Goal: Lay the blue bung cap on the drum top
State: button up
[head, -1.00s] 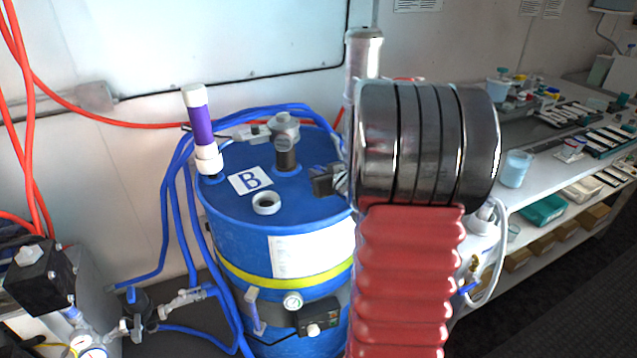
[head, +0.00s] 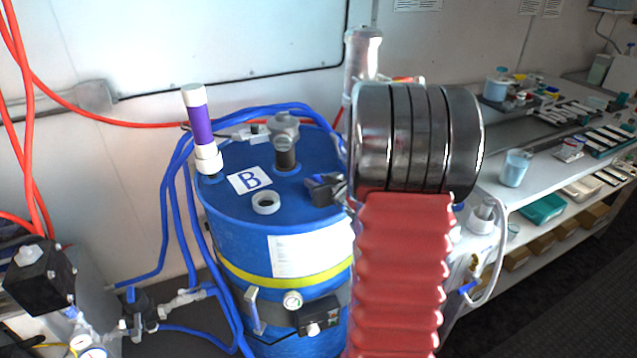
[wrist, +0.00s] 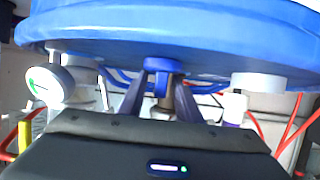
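The blue drum (head: 225,210) stands in the middle of the head view, with a "B" label and a white-ringed opening (head: 267,203) on its top. My gripper (head: 318,190) is at the right part of the drum top, low over it. In the wrist view my gripper (wrist: 160,80) has its two dark fingers closed on the blue bung cap (wrist: 160,64). The drum (wrist: 230,35) fills the upper part of that view, just beyond the cap. I cannot tell whether the cap touches the top. The cap is not discernible in the head view.
A grey valve fitting (head: 285,140) and a purple-and-white tube (head: 200,130) rise from the drum top. Blue hoses (head: 165,220) run around its left and back. A bench (head: 545,165) with small items stands right. The front of the drum top is clear.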

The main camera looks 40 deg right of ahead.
jog(key=shift+r, duration=0.15)
jog(key=shift+s+a+r, duration=0.1)
jog(key=shift+s+r, duration=0.1)
jog(key=shift+s, duration=0.3)
jog(key=v, duration=1.1)
jog(key=shift+f, duration=0.1)
dwell(0.3)
